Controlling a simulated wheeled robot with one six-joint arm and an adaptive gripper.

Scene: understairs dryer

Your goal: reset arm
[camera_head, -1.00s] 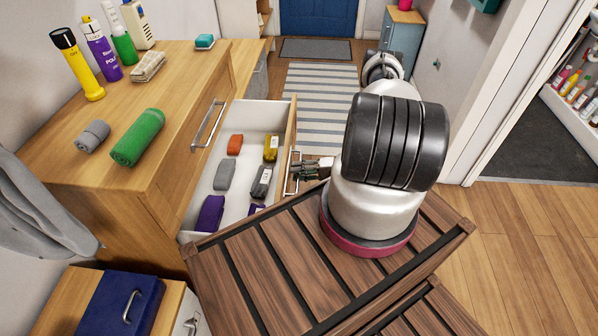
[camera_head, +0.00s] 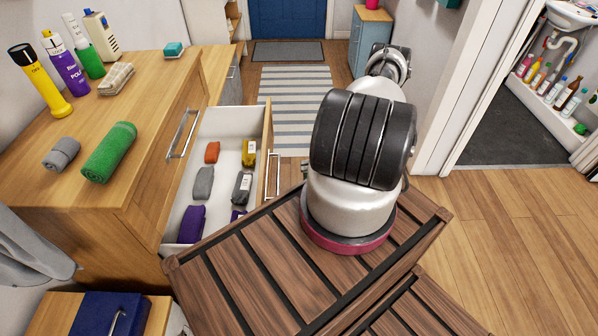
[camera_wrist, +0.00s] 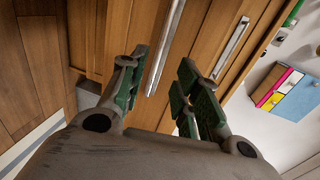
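My gripper (camera_wrist: 158,82) shows in the wrist view with its two green-padded fingers apart and nothing between them. Wooden fronts with a long metal handle (camera_wrist: 166,48) lie beyond the fingers. In the head view my arm's large joint hides most of the gripper; only a small dark green part shows at the arm's left edge, right of the open drawer's handle (camera_head: 273,175). My arm stands over the slatted wooden top, bent and reaching away.
The open drawer (camera_head: 228,122) holds several rolled cloths. The cabinet top (camera_head: 140,115) left of it carries a green roll (camera_head: 109,152), a grey roll (camera_head: 62,153) and bottles. A blue box (camera_head: 108,315) is at lower left. Floor at right (camera_head: 510,230) is clear.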

